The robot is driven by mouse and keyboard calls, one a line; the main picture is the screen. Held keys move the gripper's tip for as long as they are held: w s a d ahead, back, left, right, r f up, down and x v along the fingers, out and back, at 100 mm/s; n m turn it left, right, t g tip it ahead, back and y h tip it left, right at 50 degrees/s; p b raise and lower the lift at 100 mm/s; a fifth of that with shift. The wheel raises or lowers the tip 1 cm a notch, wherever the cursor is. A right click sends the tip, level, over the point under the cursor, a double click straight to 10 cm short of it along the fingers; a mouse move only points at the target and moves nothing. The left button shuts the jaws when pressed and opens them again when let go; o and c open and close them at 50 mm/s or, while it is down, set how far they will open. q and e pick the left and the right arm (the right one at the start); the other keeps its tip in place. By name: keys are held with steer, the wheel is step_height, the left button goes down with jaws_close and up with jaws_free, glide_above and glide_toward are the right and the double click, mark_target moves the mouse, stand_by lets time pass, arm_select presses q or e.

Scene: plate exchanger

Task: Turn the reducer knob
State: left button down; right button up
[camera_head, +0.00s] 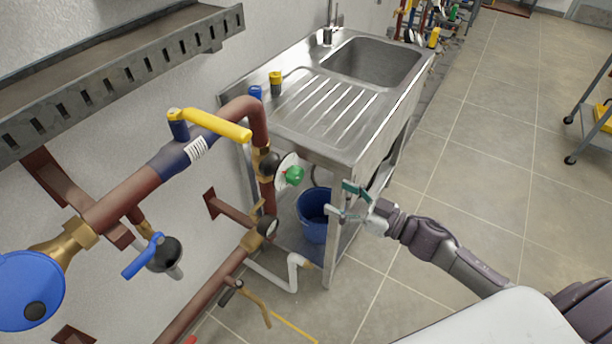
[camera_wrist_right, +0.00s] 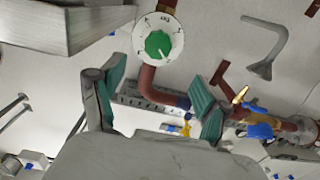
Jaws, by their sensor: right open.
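The reducer knob (camera_head: 294,175) is green and sits on a white round dial (camera_head: 284,164) on the red-brown pipe, left of the steel sink stand. In the right wrist view the green knob (camera_wrist_right: 158,44) faces me at the upper middle, with its marked white dial (camera_wrist_right: 174,25) around it. My right gripper (camera_head: 345,200) is open and empty, to the right of the knob and apart from it, by the stand's front leg. Its two green-padded fingers (camera_wrist_right: 157,80) are spread, with the knob beyond and between them in the wrist view. My left gripper is not in view.
The steel sink stand (camera_head: 318,110) is close behind my right gripper. A blue bucket (camera_head: 313,217) stands under it. A yellow-handled valve (camera_head: 218,125) is on the pipe above the knob, and a blue-handled valve (camera_head: 144,256) is at left. The tiled floor (camera_head: 470,150) at right is mostly clear.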

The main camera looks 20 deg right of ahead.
mark_target(300, 179)
steer(key=p+x, duration=0.1)
steer(key=x, duration=1)
steer(key=shift+w, duration=0.1)
steer(key=shift+w+a+f, duration=0.1)
steer(key=shift+w+a, duration=0.05)
steer(key=shift+w, duration=0.2)
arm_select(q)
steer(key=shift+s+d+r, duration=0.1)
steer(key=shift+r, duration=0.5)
arm_select(e)
steer(key=c, duration=1.2)
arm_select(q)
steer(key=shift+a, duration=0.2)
arm_select(e)
steer(key=shift+o, duration=0.2)
